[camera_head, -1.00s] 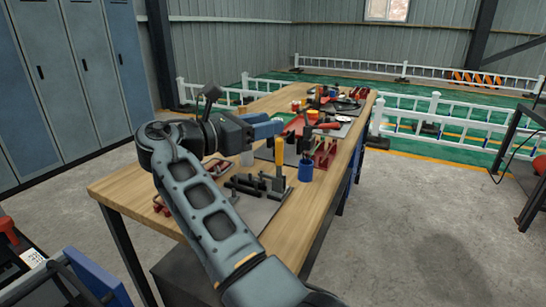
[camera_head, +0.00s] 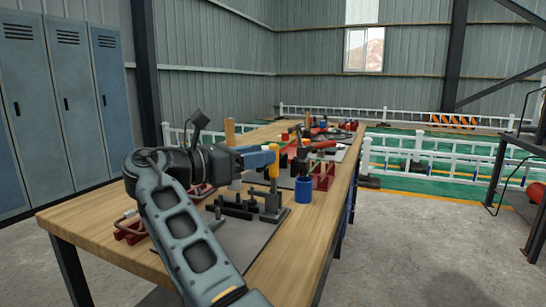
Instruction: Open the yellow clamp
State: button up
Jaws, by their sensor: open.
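The yellow clamp (camera_head: 274,171) stands on a dark grey plate on the workbench, its yellow handle upright above a dark metal base. My gripper (camera_head: 271,157), with blue and dark parts, reaches in from the left at the height of the upper handle. Its jaws are open. They overlap the handle in the picture; I cannot tell whether they are around it, touching it or just in front of it. The fingertips are small and partly hidden.
The wooden workbench (camera_head: 85,225) runs away to the back. Dark fixture blocks (camera_head: 233,208) sit left of the clamp. A blue cup (camera_head: 303,189) and a red holder (camera_head: 323,176) stand to its right. White fences (camera_head: 400,158) stand beyond the bench.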

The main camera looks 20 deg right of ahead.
jog(key=shift+w+d, duration=0.25)
jog(key=shift+d, duration=0.85)
jog(key=shift+w+d, duration=0.2)
jog(key=shift+d, duration=0.9)
grip_shut()
